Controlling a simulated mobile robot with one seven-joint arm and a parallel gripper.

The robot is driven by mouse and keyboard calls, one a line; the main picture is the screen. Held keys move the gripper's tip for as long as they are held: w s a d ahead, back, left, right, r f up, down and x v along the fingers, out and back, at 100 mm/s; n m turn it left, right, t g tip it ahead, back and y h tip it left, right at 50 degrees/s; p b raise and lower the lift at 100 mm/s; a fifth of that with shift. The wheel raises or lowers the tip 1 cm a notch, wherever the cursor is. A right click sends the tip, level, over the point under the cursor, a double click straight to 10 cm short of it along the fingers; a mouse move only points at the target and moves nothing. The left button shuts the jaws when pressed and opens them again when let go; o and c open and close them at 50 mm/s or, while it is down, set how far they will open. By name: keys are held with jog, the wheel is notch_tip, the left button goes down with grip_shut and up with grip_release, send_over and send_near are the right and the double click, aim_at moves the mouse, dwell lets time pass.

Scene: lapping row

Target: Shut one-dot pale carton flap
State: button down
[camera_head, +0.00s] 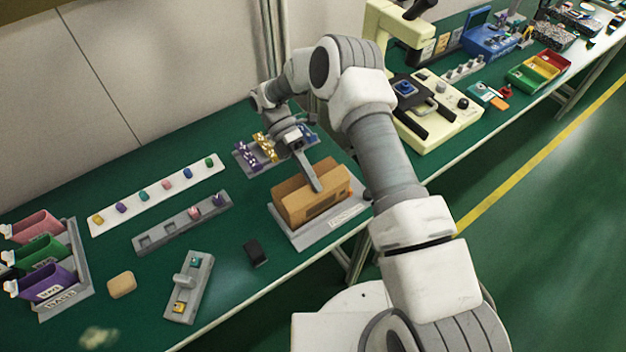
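A cardboard carton (318,207) sits on a grey labelled base (290,234) near the table's front edge, right of the middle. Its front wall is orange-tan with a darker printed patch. Paler tan panels show at its top and left, but I cannot make out any dot on a flap. My gripper (318,187) points down at the carton's top, its fingertips at or just above the upper edge. I cannot tell whether they touch it. The fingers show as one narrow grey bar, together, with nothing visible between them.
Behind the carton stands a rack with purple and yellow pieces (264,147). A small black block (256,252) lies to its left, beside a grey slotted tray (182,222) and a grey fixture (189,287). A cream machine (436,118) stands to the right. Green table between them is bare.

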jog(key=c, duration=1.1)
grip_release()
jog(key=shift+o, duration=0.2)
jog(key=shift+r, duration=0.1)
